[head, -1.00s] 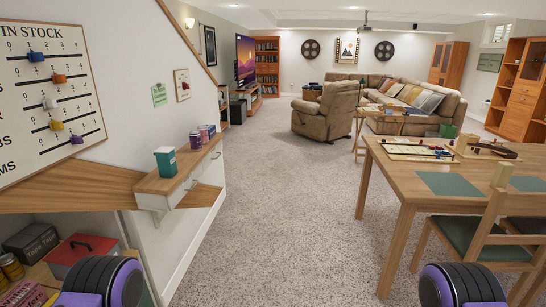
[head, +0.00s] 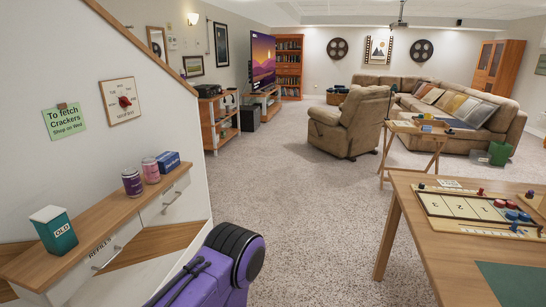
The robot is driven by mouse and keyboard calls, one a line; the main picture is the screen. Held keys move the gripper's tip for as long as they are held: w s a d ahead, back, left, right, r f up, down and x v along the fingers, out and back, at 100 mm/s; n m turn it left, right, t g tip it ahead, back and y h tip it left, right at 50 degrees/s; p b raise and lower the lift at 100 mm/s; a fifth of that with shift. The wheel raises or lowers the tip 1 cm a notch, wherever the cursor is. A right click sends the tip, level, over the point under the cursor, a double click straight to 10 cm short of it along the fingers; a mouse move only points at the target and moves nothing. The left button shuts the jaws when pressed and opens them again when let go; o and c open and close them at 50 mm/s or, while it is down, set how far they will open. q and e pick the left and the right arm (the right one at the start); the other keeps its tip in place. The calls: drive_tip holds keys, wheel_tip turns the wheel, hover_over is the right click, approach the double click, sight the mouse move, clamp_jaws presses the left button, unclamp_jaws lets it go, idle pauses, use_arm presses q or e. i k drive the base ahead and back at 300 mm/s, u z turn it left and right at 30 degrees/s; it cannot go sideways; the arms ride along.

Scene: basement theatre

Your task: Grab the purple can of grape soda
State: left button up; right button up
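A dark purple can (head: 132,182) stands upright on the wooden top of a narrow wall ledge (head: 95,228) at the left of the head view. A pink can (head: 151,170) stands just behind it to the right. The print on the purple can is too small to read. A purple and black link of my arm shows at the bottom, right of the ledge and apart from the cans. No fingertips of either gripper are in view.
Drawers marked REFILLS (head: 110,248) sit below. A game table (head: 420,255) is at right. Carpet (head: 290,215) between is clear.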

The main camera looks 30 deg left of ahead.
sight(131, 177)
drive_tip(key=u, duration=0.55)
drive_tip(key=i, duration=1.35)
drive_tip(key=u, duration=0.9)
